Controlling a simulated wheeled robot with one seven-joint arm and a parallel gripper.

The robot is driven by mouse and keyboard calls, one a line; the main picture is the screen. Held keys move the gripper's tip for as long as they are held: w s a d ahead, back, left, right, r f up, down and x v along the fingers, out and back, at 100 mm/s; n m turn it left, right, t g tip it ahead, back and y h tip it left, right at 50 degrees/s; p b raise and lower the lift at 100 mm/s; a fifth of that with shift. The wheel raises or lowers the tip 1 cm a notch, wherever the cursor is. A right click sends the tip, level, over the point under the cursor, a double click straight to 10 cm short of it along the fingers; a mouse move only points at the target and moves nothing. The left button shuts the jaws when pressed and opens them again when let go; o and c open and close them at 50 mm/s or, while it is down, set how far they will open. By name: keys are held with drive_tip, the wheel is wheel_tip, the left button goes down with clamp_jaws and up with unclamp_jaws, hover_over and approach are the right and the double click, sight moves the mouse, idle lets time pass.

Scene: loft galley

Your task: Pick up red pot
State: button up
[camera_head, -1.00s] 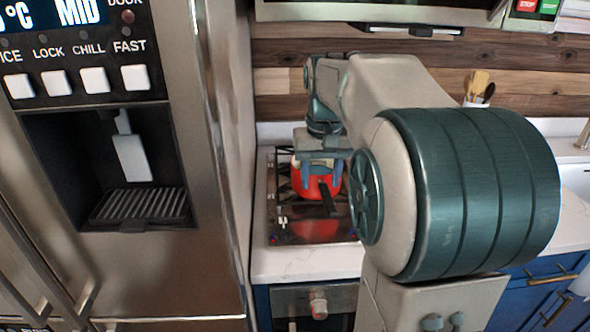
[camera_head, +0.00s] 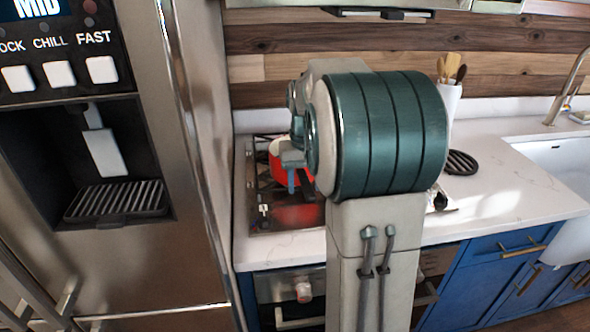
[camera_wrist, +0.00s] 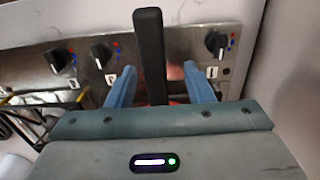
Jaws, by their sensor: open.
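The red pot (camera_head: 278,171) stands on the stove in the head view, partly hidden by my arm. In the wrist view its black handle (camera_wrist: 150,50) runs between my two blue fingers, and a small patch of red shows behind the palm. My gripper (camera_wrist: 161,76) is open, with one finger on each side of the handle and visible gaps on both sides. In the head view my gripper (camera_head: 292,180) is at the front of the pot, and mostly one finger shows.
The steel fridge (camera_head: 195,200) rises close on the left. The stove (camera_head: 258,222) has knobs (camera_wrist: 101,54) along its front panel. To the right are a utensil holder (camera_head: 449,103), a black round trivet (camera_head: 460,162), clear white counter (camera_head: 510,190) and a sink (camera_head: 560,165).

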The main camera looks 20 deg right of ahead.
drive_tip(key=shift+w+d+f, duration=0.1)
drive_tip(key=shift+d+f, duration=0.05)
drive_tip(key=shift+f, duration=0.85)
drive_tip(key=shift+w+d+f, duration=0.1)
drive_tip(key=shift+f, duration=0.85)
clamp_jaws()
drive_tip(key=shift+r, duration=0.1)
drive_tip(key=shift+r, duration=0.1)
